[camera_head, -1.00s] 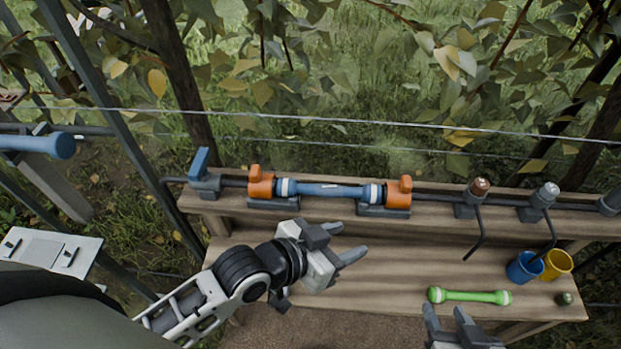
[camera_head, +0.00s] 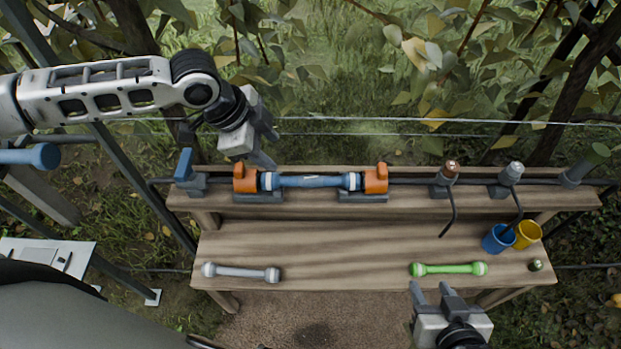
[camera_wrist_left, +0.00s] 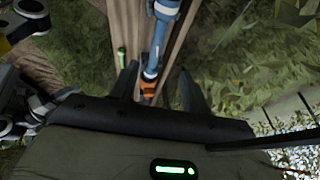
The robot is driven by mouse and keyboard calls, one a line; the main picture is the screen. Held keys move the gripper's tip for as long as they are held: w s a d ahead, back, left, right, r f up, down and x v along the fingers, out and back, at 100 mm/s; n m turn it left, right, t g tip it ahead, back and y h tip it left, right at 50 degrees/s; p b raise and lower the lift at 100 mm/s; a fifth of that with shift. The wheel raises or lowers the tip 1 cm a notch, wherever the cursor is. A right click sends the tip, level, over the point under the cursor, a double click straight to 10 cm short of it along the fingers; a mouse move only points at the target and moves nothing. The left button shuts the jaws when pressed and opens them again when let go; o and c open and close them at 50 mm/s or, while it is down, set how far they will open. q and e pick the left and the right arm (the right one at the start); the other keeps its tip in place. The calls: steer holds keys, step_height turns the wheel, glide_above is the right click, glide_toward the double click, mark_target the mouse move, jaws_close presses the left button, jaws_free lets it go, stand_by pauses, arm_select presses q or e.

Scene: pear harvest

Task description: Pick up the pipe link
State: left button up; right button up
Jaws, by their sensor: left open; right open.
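Three pipe links show in the head view. A blue one (camera_head: 312,181) lies between two orange-topped clamps (camera_head: 246,180) (camera_head: 375,180) on the upper shelf. A grey-white one (camera_head: 240,272) lies on the lower shelf at the left, and a green one (camera_head: 448,269) at the right. My left gripper (camera_head: 268,147) is open and empty, above and behind the left orange clamp. In the left wrist view, the blue link (camera_wrist_left: 160,35) and an orange clamp (camera_wrist_left: 149,84) show between the open fingers (camera_wrist_left: 158,84). My right gripper (camera_head: 431,290) is open and empty, just in front of the green link.
The wooden bench (camera_head: 320,245) has clear room between the grey and green links. Blue (camera_head: 497,239) and yellow (camera_head: 528,234) cups stand at the right. A dark pipe with valves (camera_head: 447,177) runs along the upper shelf. Wires and leafy branches hang behind.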

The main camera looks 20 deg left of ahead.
arm_select(q)
glide_above(300, 179)
steer(key=s+a, duration=0.1)
steer(key=a, duration=0.1)
step_height(300, 179, down, 8)
steer(key=shift+s+d+f+b, duration=0.1)
steer(key=shift+s+b, duration=0.05)
steer(key=shift+b, duration=0.15)
steer(key=shift+x, duration=2.6)
steer(key=shift+s, duration=0.15)
jaws_close()
